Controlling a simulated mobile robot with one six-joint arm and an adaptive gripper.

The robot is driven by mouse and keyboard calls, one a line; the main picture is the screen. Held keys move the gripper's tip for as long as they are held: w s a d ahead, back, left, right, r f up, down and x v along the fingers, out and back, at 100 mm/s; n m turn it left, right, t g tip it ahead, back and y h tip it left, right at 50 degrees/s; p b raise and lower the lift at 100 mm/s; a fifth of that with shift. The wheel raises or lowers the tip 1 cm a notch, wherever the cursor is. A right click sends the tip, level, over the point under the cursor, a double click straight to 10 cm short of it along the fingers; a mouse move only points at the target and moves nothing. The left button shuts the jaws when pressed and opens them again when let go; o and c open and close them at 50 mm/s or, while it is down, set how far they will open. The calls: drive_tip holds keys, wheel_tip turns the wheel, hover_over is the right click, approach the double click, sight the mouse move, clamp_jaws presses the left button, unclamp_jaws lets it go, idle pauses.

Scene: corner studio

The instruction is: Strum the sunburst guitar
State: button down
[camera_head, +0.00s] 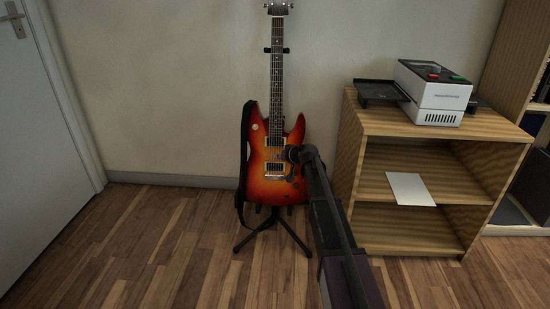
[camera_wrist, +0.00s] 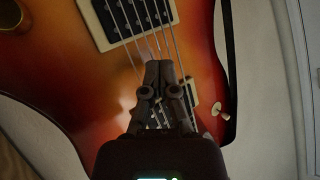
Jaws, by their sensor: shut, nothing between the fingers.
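The sunburst guitar (camera_head: 263,190) stands upright on a black stand (camera_head: 270,232) against the wall, with a black strap (camera_head: 245,150) hanging at its left side. My arm reaches from the lower right to the guitar's body in the head view, and my gripper (camera_head: 292,156) is at the strings there, near the pickups. In the wrist view, the guitar body (camera_wrist: 55,75) fills much of the picture. My gripper (camera_wrist: 160,66) is shut and empty, its fingertips over the strings. I cannot tell whether the tips touch the strings. The gripper hides part of the strings and bridge.
A wooden shelf unit (camera_head: 362,150) stands right of the guitar, with a white and grey machine (camera_head: 432,95) on top and a white sheet (camera_head: 411,188) on its middle shelf. A white door (camera_head: 40,120) is at the left. The wooden floor (camera_head: 170,240) left of the stand is clear.

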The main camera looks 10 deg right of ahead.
drive_tip(key=shift+d, duration=0.2)
idle(0.4)
drive_tip(key=shift+s+d, duration=0.2)
drive_tip(key=shift+d, duration=0.6)
drive_tip(key=shift+s+d, duration=0.15)
drive_tip(key=shift+d, duration=0.65)
drive_tip(key=shift+s, duration=0.15)
drive_tip(key=shift+s+a+r, duration=0.15)
drive_tip(key=shift+s+r, duration=0.05)
drive_tip(key=shift+s, duration=0.65)
drive_tip(key=s+a+r+p, duration=0.1)
drive_tip(key=s+p, duration=0.1)
drive_tip(key=s, duration=0.4)
drive_tip(key=shift+s+a+r, duration=0.2)
drive_tip(key=shift+s+r, duration=0.05)
drive_tip(key=shift+s, duration=0.1)
